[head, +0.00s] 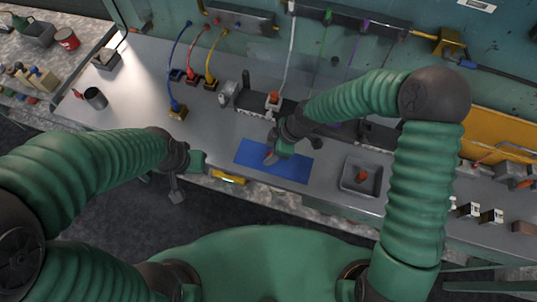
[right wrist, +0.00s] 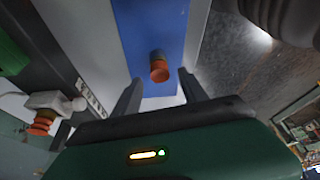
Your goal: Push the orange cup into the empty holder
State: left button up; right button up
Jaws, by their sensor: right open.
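An orange cup (right wrist: 159,68) stands over the blue mat (right wrist: 150,20) in the right wrist view, between the fingers of my right gripper (right wrist: 158,88) and apart from both. In the head view my right gripper (head: 271,157) is open, low over the blue mat (head: 295,166), and hides this cup. Another orange piece (head: 274,97) sits at a white fitting on the dark rack behind; it also shows in the right wrist view (right wrist: 40,124). I cannot make out which holder is empty. My left gripper (head: 177,190) hangs at the table's front edge; its opening is unclear.
A grey tray (head: 346,186) with an orange-red piece stands right of the mat. Blue, red and yellow cables (head: 208,68) and a grey round device (head: 228,92) are behind. A dark cup (head: 95,98) stands at the left.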

jog(key=shift+s+a+f, duration=0.15)
jog(key=shift+s+f, duration=0.05)
jog(key=shift+f, duration=0.75)
jog(key=shift+w+d+f, duration=0.15)
jog(key=shift+d+f, duration=0.05)
jog(key=shift+w, duration=0.1)
jog(key=c, duration=0.4)
jog(key=shift+a, duration=0.35)
grip_shut()
jog(key=shift+d+r, duration=0.15)
jog(key=shift+d, duration=0.1)
